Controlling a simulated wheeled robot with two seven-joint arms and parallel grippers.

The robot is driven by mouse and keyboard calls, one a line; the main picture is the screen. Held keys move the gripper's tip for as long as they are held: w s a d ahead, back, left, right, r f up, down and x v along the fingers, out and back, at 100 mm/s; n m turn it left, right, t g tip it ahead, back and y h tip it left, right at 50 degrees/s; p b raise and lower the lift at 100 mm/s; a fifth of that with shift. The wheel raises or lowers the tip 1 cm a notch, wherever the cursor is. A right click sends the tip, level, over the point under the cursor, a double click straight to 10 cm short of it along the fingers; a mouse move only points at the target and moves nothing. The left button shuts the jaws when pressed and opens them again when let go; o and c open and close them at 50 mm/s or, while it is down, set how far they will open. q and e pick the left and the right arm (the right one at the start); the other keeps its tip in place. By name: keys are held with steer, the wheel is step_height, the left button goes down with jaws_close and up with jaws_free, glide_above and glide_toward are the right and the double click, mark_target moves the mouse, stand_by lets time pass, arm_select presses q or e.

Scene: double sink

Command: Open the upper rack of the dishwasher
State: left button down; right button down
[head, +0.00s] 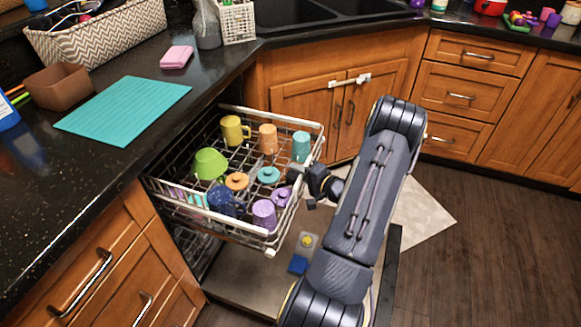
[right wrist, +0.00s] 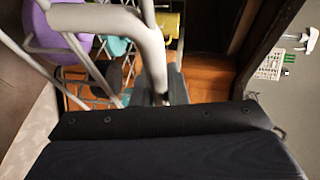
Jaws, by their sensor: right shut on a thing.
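The white wire upper rack (head: 270,116) of the dishwasher stands pulled out from under the counter, above the lowered dishwasher door (head: 245,283). It holds several cups and lids, among them a yellow mug (head: 235,130), a green cup (head: 209,164) and a purple cup (head: 264,213). My right gripper (head: 318,186) is at the rack's right-hand front side, shut on its rim. In the right wrist view the thick white rim (right wrist: 100,17) passes close to the finger (right wrist: 172,88); the exact contact is partly hidden. My left gripper is not in view.
The lower rack (head: 196,250) shows below, mostly inside. A blue block (head: 298,264) and a small container (head: 306,243) lie on the door. Cabinets with handles (head: 350,81) stand close behind the rack. Open wooden floor (head: 455,265) lies to the right.

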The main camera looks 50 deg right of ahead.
stand_by(0.3)
steer(key=c, duration=1.4)
jaws_free()
steer(key=shift+c, duration=0.2)
steer(key=shift+s, duration=0.15)
steer(key=d+v, duration=0.1)
steer(key=v, duration=0.6)
steer(key=shift+s+a+p, duration=0.3)
steer(key=shift+a+p, duration=0.15)
steer(key=shift+a, duration=0.05)
